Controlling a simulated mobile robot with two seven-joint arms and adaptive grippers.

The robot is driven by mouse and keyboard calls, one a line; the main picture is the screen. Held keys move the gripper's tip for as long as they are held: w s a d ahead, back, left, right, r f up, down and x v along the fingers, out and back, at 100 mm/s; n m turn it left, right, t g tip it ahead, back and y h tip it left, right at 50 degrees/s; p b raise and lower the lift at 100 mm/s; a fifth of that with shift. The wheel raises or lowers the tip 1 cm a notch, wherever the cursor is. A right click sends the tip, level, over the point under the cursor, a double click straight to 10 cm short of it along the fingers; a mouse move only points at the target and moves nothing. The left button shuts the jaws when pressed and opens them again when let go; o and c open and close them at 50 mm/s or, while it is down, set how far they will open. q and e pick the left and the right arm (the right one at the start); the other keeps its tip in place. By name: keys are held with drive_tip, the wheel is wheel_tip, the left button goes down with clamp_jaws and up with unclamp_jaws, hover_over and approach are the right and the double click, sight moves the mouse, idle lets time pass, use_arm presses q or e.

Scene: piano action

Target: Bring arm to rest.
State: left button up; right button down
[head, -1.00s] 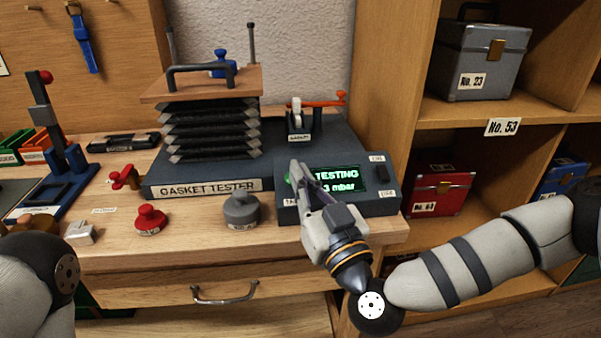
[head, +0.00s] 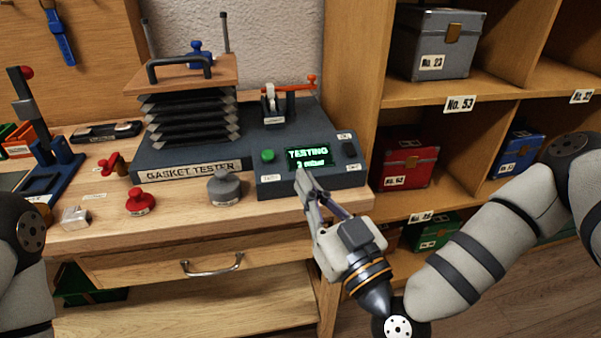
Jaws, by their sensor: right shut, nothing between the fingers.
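My right gripper (head: 303,180) is shut and empty. It hangs in front of the gasket tester's control box (head: 315,183), its tips overlapping the box's front edge in the picture. I cannot tell whether they touch it. The gasket tester (head: 190,171) stands on the wooden bench with its black bellows (head: 190,117) raised under a wooden top plate. Its display (head: 309,156) reads "TESTING" and about 3 mbar. A green button (head: 267,156) sits left of the display. Of my left arm only a link shows at the left edge; its gripper is out of view.
A grey weight (head: 223,189) and a red weight (head: 140,203) stand on the bench front. A drawer handle (head: 212,267) juts out below. Shelves on the right hold a grey case (head: 432,42) and a red case (head: 407,165). Floor shows at lower right.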

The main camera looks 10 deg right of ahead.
idle(0.3)
drive_tip(key=s+a+f+g+y, duration=0.1)
drive_tip(key=s+a+f+g, duration=0.1)
drive_tip(key=s+f+g, duration=0.7)
drive_tip(key=s+a+f+g, duration=0.25)
drive_tip(key=s+f, duration=0.25)
drive_tip(key=f, duration=0.8)
drive_tip(key=s+d+f+m+g+h, duration=0.2)
drive_tip(key=s+d+f+g+h, duration=0.1)
drive_tip(key=s+d, duration=0.5)
drive_tip(key=s+d+f+m+g+h, duration=0.2)
drive_tip(key=s+d+f+g+h, duration=0.2)
drive_tip(key=s, duration=1)
drive_tip(key=d+f+g, duration=0.1)
drive_tip(key=d+g, duration=0.2)
drive_tip(key=d, duration=0.2)
drive_tip(key=shift+s+f+g, duration=0.25)
drive_tip(key=shift+s+g, duration=0.05)
drive_tip(key=shift+g, duration=0.05)
drive_tip(key=shift+w, duration=0.1)
